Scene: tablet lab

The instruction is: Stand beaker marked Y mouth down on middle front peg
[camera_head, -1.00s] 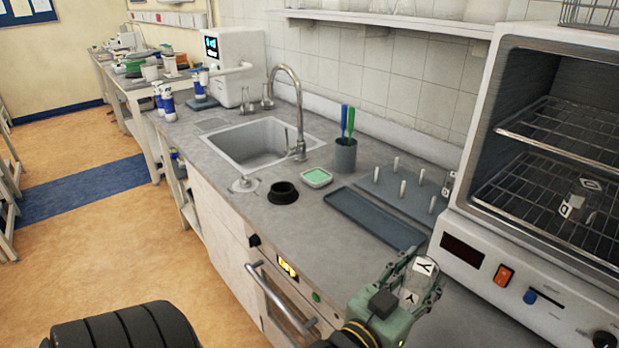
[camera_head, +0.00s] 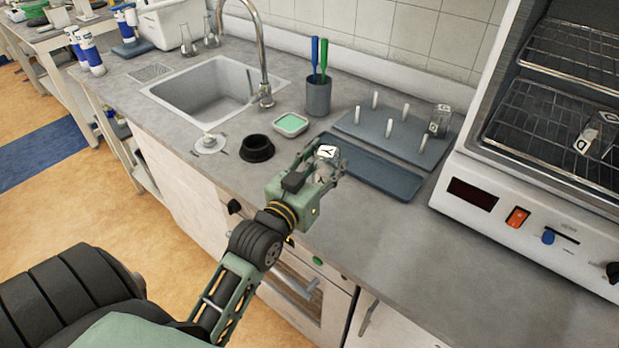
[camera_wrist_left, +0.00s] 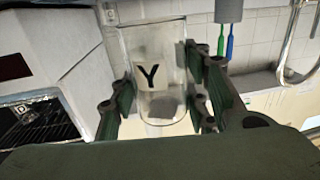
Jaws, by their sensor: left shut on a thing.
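The clear beaker marked Y (camera_head: 327,151) is held in my left gripper (camera_head: 328,170), above the counter's front part, left of and nearer than the peg board. In the left wrist view the beaker (camera_wrist_left: 152,75) sits between the two fingers (camera_wrist_left: 165,105), its black Y facing the camera. That view looks upside down, and the beaker's wide rim seems to point toward the counter. The grey peg board (camera_head: 350,128) carries upright white pegs in two rows. The middle front peg (camera_head: 389,128) is bare. My right gripper is out of view.
Another labelled beaker (camera_head: 440,120) stands at the board's back right corner. A flat grey tray (camera_head: 375,175) lies before the board. A pen cup (camera_head: 318,97), green dish (camera_head: 291,124) and black ring (camera_head: 257,148) are left. The oven (camera_head: 470,160) bounds the right, with a beaker marked D (camera_head: 598,130) inside.

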